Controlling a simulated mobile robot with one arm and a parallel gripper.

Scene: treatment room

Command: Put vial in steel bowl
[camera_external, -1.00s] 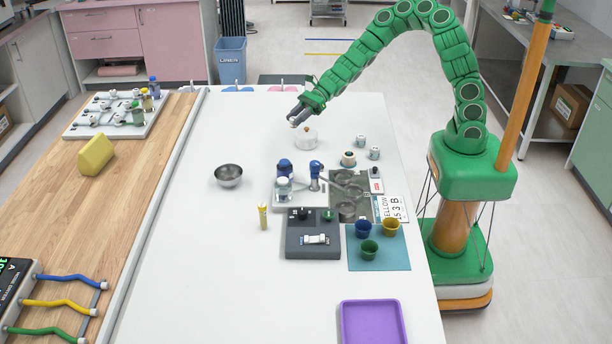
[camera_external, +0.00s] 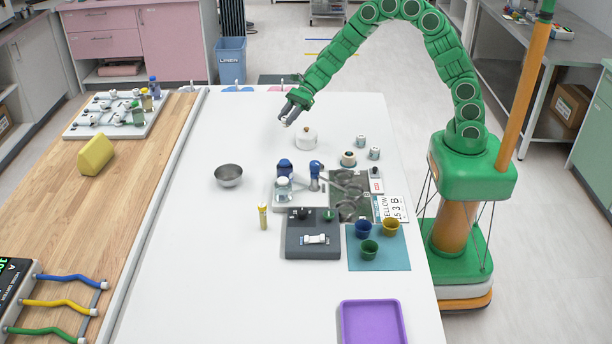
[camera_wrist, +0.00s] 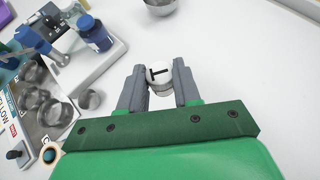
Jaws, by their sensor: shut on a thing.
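My gripper (camera_external: 288,116) is held above the far part of the white table, left of a white round pot with a small knob (camera_external: 306,138). In the wrist view my gripper (camera_wrist: 159,80) is shut on a small vial with a white cap (camera_wrist: 157,71) bearing a dark mark. The vial's body is mostly hidden between the fingers. The steel bowl (camera_external: 228,176) stands on the table to the left and nearer the camera than my gripper. Part of the bowl shows at the top of the wrist view (camera_wrist: 160,6). The bowl looks empty.
A yellow tube (camera_external: 263,217) stands upright near a dark block (camera_external: 313,245). Coloured cups sit on a teal mat (camera_external: 379,261). The table around the bowl is clear.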

